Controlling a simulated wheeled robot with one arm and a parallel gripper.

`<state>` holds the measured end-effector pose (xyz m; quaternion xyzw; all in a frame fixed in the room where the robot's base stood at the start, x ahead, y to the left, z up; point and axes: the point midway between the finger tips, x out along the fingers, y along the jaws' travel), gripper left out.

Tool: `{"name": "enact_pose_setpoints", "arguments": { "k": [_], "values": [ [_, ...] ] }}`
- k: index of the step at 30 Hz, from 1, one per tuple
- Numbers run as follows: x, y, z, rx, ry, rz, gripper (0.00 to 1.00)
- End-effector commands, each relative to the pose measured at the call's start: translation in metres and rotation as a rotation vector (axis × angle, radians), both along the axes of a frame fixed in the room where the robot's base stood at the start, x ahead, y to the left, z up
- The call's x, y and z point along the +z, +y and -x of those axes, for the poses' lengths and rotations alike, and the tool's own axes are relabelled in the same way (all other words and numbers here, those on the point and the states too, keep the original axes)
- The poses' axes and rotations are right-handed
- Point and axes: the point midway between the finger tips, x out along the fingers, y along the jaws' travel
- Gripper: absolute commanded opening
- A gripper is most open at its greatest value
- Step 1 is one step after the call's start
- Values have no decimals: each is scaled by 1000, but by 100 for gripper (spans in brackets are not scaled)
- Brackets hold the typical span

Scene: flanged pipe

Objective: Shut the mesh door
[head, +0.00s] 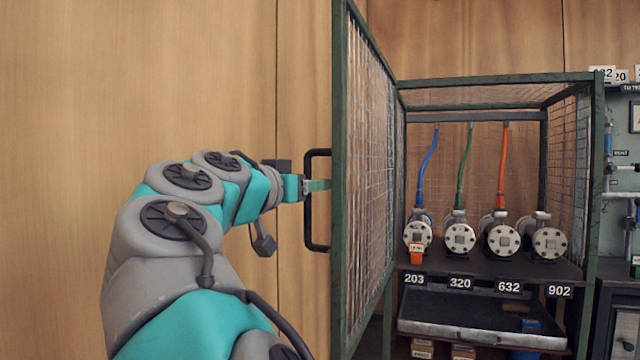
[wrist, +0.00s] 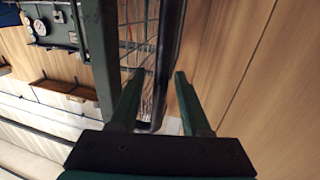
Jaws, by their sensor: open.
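The mesh door (head: 368,180), a green frame with wire mesh, stands swung open toward me at the cage's left side. A black bar handle (head: 307,225) sticks out from its left face; it also shows in the wrist view (wrist: 167,75). My gripper (head: 318,185) is at the handle's mid-height. In the wrist view its two green fingers (wrist: 155,88) are apart, and the handle bar appears between them. I cannot tell whether either finger touches the bar. The door's frame and mesh are left of the bar in the wrist view.
The open cage (head: 500,80) holds several flanged pipes (head: 460,238) with coloured hoses above number plates. A dark tray (head: 480,325) is below them. A panel with fittings (head: 622,170) stands at the right. A wood-panelled wall (head: 120,80) is behind my arm.

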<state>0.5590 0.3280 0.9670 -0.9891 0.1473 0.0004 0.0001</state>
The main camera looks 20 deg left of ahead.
Motion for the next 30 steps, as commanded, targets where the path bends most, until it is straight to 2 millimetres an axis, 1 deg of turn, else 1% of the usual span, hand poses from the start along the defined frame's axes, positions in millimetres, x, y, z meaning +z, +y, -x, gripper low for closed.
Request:
{"name": "enact_pose_setpoints", "arguments": {
  "k": [1,4,13,25,26,30],
  "values": [
    [-1,-1,-5,0,1,0,47],
    [0,-3,-10,0,1,0,47],
    [0,-4,-12,0,-1,0,47],
    [0,-4,-12,0,-1,0,2],
    [0,-4,-12,0,-1,0,0],
    [0,-4,-12,0,-1,0,0]
  ]
}}
